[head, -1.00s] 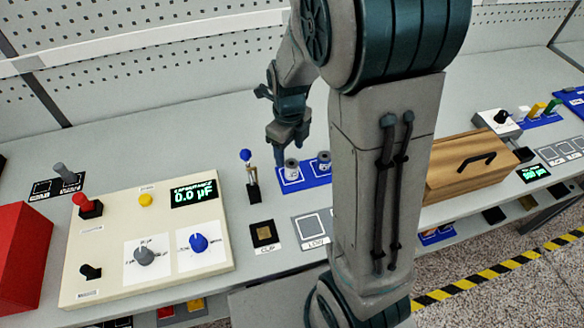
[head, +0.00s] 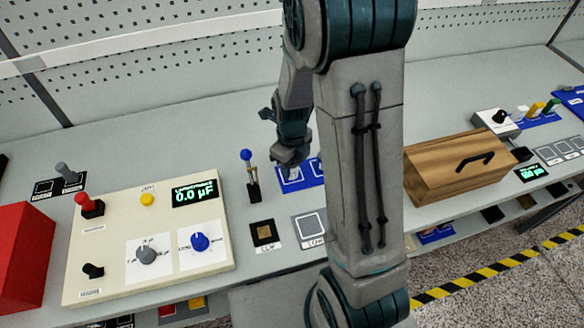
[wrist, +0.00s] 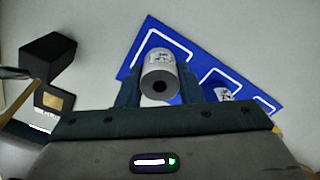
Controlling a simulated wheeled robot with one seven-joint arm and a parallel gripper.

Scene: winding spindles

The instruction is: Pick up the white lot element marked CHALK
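A white cylindrical lot element (wrist: 158,66) with dark lettering too small to read and a dark hole in its grey end shows in the wrist view. My gripper (wrist: 160,90) has a finger against each side of it and appears shut on it. It looks larger than its neighbour, a second white marked cylinder (wrist: 224,92), partly hidden by my gripper's body. Both show against a blue mat (wrist: 137,66) with white outlines. In the head view my gripper (head: 290,162) is low over the mat (head: 312,180), and my arm hides much of it.
A blue-knobbed lever (head: 250,178) stands left of the mat. The cream capacitance panel (head: 115,215) reads 0.0 µF. Black CLIP (head: 264,233) and grey LOAD (head: 309,228) pads lie in front. A wooden box (head: 450,168) stands right of my arm; bench behind is clear.

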